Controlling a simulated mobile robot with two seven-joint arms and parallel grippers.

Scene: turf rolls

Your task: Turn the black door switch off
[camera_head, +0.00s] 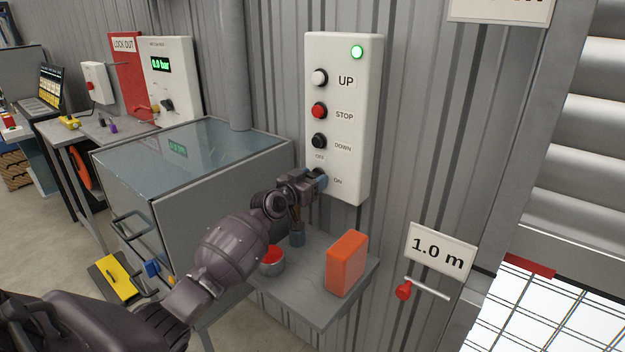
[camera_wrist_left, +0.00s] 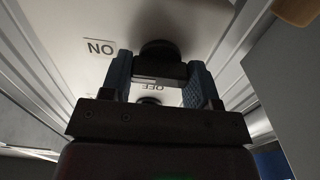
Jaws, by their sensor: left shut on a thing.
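The black door switch (camera_wrist_left: 160,50) sits at the bottom of the white control panel (camera_head: 345,125), below the DOWN button. In the head view my left gripper (camera_head: 318,180) covers it. In the wrist view the two blue fingers of my left gripper (camera_wrist_left: 160,82) are on either side of the switch's dark handle, shut on it. The OFF label (camera_head: 319,156) is above the switch and the ON label (camera_head: 338,181) to its right. I cannot tell which label the switch points to. A green lamp (camera_head: 357,52) on the panel is lit. My right gripper is not in view.
Below the panel is a grey shelf (camera_head: 318,305) with an orange block (camera_head: 347,264) and a red-topped tin (camera_head: 271,260). A glass-topped cabinet (camera_head: 190,160) stands to the left. A red-handled lever (camera_head: 404,290) is on the wall under the 1.0 m sign (camera_head: 440,250).

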